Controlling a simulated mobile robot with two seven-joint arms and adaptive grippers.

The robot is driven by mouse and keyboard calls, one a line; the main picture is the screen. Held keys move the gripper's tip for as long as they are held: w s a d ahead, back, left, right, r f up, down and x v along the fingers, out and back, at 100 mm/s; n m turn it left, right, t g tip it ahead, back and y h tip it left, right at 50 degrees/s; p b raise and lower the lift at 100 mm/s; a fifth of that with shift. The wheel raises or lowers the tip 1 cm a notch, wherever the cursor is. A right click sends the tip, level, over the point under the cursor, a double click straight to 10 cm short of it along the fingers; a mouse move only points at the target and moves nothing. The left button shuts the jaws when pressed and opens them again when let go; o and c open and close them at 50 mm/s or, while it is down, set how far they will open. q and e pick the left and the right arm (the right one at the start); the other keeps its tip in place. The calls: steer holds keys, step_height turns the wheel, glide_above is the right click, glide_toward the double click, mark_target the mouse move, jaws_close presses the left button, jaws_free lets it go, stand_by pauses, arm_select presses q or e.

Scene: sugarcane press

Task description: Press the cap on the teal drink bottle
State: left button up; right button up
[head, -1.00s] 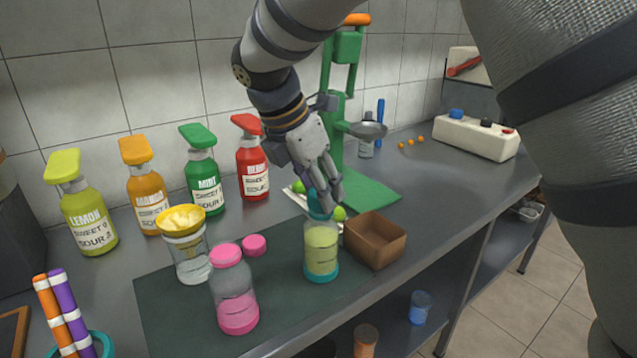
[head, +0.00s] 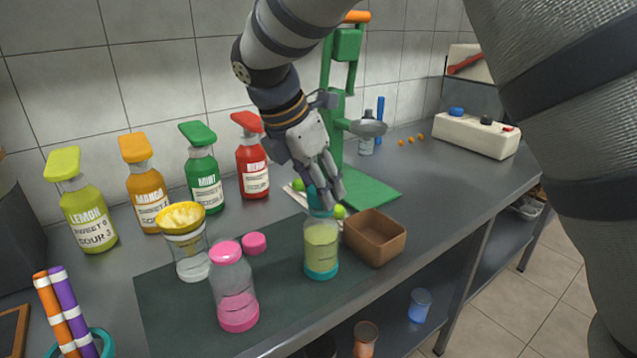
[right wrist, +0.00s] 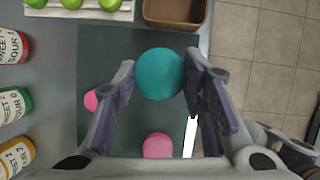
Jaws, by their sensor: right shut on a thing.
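The teal drink bottle (head: 321,248) stands upright on the dark mat (head: 180,300), with yellow-green liquid and a teal base. The teal cap (head: 318,203) is at the bottle's mouth, partly hidden by my fingers; I cannot tell whether it is fully seated. In the right wrist view the cap (right wrist: 160,74) shows as a round teal disc between the fingers. My right gripper (head: 328,192) comes down from above and is shut on the cap. My left gripper is not in view.
A brown box (head: 374,238) stands close right of the bottle. A pink-capped bottle (head: 234,290), a loose pink cap (head: 254,243) and a jar with a yellow funnel (head: 187,245) are to the left. The green press (head: 345,110) and several syrup bottles stand behind.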

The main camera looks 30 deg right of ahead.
steer(key=shift+f, duration=0.15)
stand_by(0.5)
steer(key=o, duration=0.9)
steer(key=shift+o, duration=0.2)
steer(key=o, duration=0.4)
steer(key=shift+r, duration=3.55)
